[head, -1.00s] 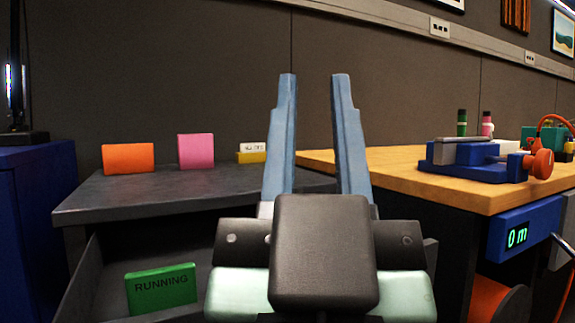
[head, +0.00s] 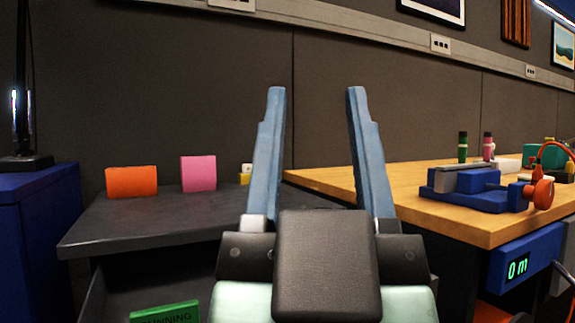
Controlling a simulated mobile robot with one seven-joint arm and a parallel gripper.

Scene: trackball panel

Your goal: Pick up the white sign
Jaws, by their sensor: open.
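A small white sign (head: 247,167) stands at the back right of the dark grey desk top, just above or on a yellow block (head: 244,179). Only its left end shows, because my gripper's left finger hides the rest; its lettering cannot be read now. My gripper (head: 316,90) is open and empty, with its two blue fingers pointing up and away. I cannot tell how far the fingers are from the sign in depth.
An orange sign (head: 131,182) and a pink sign (head: 199,173) stand on the dark desk (head: 150,225). A green sign (head: 165,313) sits lower, in front. A wooden workbench (head: 400,185) with a blue vise (head: 475,190) is at right. A blue cabinet (head: 35,225) is at left.

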